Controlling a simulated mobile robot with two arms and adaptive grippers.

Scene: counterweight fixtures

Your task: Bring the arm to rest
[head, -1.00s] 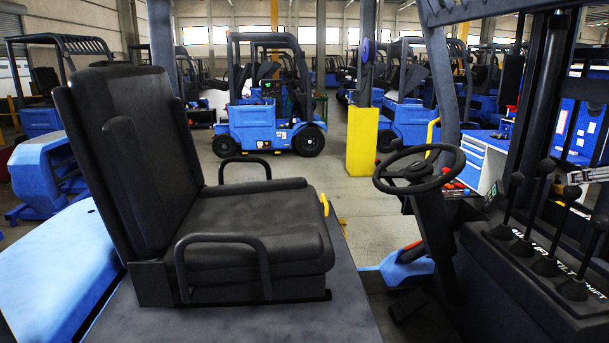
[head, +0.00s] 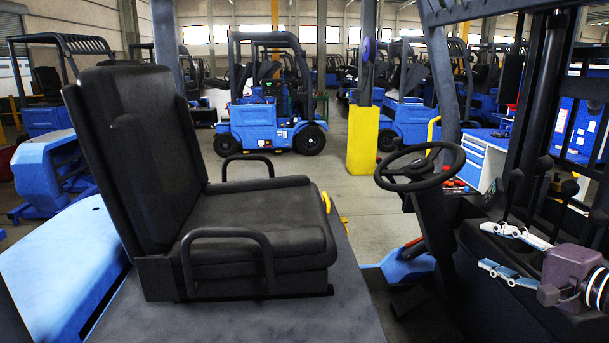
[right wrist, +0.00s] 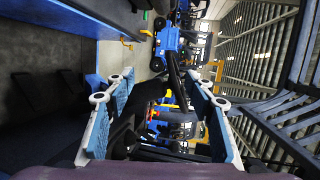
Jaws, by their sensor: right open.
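My right gripper (head: 487,247) reaches in from the right edge of the head view, in front of the lever console. Its two white and blue fingers are spread apart with nothing between them. In the right wrist view the fingers (right wrist: 157,104) stand wide apart on either side, the picture turned sideways. I cannot tell whether the gripper touches any lever. My left gripper is not in view.
A black seat (head: 255,225) stands at the left and a black steering wheel (head: 420,183) on its column is left of the gripper. A dark mast post (head: 543,100) rises behind the levers. A blue forklift (head: 262,128) and a yellow post base (head: 362,140) stand farther back.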

